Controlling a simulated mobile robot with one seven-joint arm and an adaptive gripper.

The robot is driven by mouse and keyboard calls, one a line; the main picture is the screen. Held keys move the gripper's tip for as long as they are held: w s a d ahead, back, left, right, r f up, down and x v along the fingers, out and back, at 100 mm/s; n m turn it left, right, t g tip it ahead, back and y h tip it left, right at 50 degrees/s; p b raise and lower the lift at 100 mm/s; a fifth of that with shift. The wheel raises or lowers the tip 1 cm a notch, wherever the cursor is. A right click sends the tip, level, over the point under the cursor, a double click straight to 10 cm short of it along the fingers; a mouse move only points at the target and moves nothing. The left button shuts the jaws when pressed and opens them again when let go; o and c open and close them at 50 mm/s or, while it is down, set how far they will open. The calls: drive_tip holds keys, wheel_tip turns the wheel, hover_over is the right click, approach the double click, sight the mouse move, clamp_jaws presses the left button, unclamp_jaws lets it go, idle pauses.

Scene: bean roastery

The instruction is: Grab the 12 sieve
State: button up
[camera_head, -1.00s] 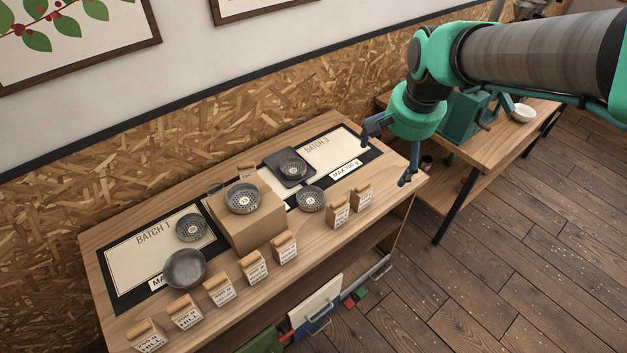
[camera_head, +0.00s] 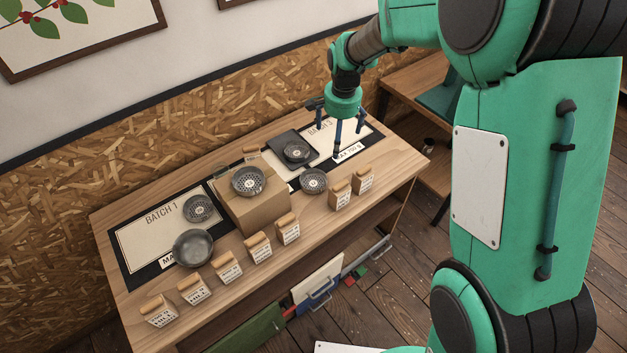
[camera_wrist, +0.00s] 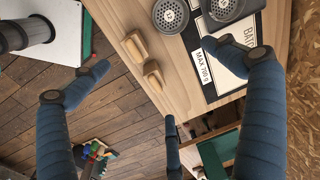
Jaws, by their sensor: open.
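Several round grey perforated sieves with pale centre labels are on the table. One sieve (camera_head: 198,208) lies on the Batch 1 sheet, one (camera_head: 249,181) on a cardboard box, one (camera_head: 296,151) on a dark square base, and one (camera_head: 313,181) on the table. Their numbers are too small to read, so I cannot tell which is the 12. My gripper (camera_head: 345,134) is open and empty, above the table's right end over the Batch 3 sheet, right of the sieves. In the wrist view two sieves show at the top edge, one of them a bare-table sieve (camera_wrist: 170,14).
The cardboard box (camera_head: 262,209) rises above the table. A second wooden table (camera_head: 415,85) stands behind to the right. Bare tabletop shows at the right end.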

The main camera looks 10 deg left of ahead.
drive_tip(key=m+g+p, duration=0.1)
drive_tip(key=p, duration=0.1)
hover_over(313, 183)
wheel_tip(313, 183, down, 14)
drive_tip(key=r, duration=0.1)
drive_tip(key=shift+s+f, duration=0.15)
drive_tip(key=shift+f, duration=0.05)
drive_tip(key=shift+f, duration=0.1)
drive_tip(key=shift+f, duration=4.25)
drive_tip(key=shift+f+p, duration=0.45)
drive_tip(key=shift+f, duration=2.15)
drive_tip(key=c, duration=1.1)
